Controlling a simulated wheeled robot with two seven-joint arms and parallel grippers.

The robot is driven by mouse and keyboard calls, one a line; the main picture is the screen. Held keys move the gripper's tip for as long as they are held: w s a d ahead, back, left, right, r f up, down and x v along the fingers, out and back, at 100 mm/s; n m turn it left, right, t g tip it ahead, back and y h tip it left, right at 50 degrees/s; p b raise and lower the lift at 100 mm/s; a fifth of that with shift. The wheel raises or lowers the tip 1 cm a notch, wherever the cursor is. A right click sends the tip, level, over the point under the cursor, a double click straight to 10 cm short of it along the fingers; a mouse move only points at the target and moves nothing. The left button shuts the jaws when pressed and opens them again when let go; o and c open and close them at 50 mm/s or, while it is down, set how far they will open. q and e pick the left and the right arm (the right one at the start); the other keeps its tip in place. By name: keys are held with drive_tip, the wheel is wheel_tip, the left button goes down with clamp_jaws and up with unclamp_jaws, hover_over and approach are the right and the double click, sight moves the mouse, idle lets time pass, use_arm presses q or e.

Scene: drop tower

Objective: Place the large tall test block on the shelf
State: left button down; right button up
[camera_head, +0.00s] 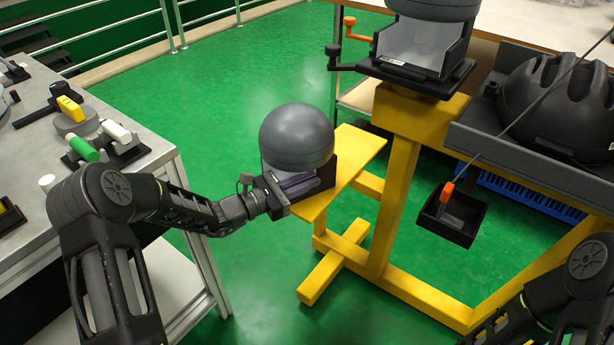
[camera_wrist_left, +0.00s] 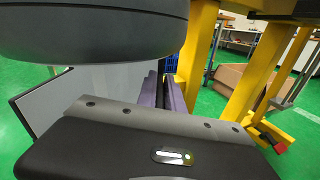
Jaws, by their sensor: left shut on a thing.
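The large tall test block (camera_head: 297,137) has a dark grey rounded cap over a pale body, with a black part low on its right side. My left gripper (camera_head: 300,187) is shut on its lower part, and the block looks upright. The block is at the left end of the yellow shelf (camera_head: 352,166). I cannot tell whether it rests on the shelf or hangs just above it. In the left wrist view the block's grey cap (camera_wrist_left: 95,35) fills the top left, and the purple gripper fingers (camera_wrist_left: 166,95) are beside its pale body. My right gripper is out of view.
A yellow frame (camera_head: 397,200) carries a similar grey-capped unit (camera_head: 425,42) and, at right, a grey tray with black rounded parts (camera_head: 560,95). A small black box (camera_head: 452,215) hangs below. A grey workbench (camera_head: 150,148) with tools is at left. Green floor lies between.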

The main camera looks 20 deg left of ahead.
use_arm(q)
drive_tip(key=shift+r, duration=0.1)
drive_tip(key=c, duration=1.5)
unclamp_jaws()
drive_tip(key=shift+s+a, duration=0.25)
drive_tip(key=p+v, duration=0.2)
drive_tip(key=v, duration=0.5)
drive_tip(key=shift+d, duration=0.1)
